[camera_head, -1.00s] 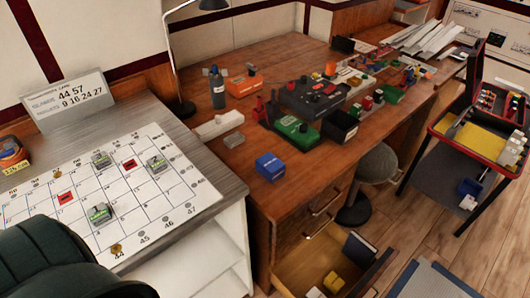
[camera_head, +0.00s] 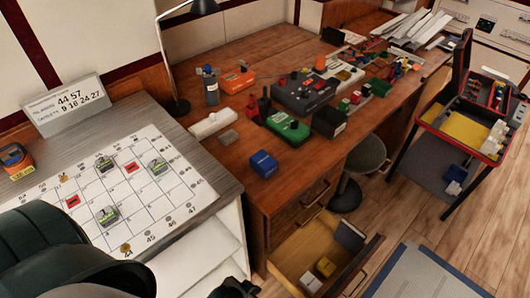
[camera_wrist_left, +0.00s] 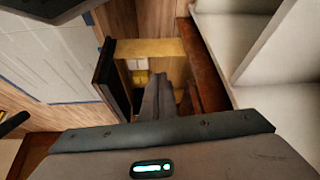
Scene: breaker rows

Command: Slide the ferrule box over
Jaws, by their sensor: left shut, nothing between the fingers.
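No readable label shows which box is the ferrule box. A blue box (camera_head: 264,164) sits near the front edge of the wooden desk. My left gripper (camera_head: 238,287) is at the bottom edge of the head view, left of the drawer. In the left wrist view its fingers (camera_wrist_left: 160,80) are shut and empty, pointing toward the drawer, where white and yellow boxes (camera_wrist_left: 139,74) show. My right gripper is out of view.
The desk (camera_head: 225,165) carries several devices, including a green one (camera_head: 288,128) and an orange one (camera_head: 238,79). A grey stool (camera_head: 362,157) stands beside the drawer. A white shelf unit (camera_head: 200,240) is at the left, and a tool cart (camera_head: 465,140) at the right.

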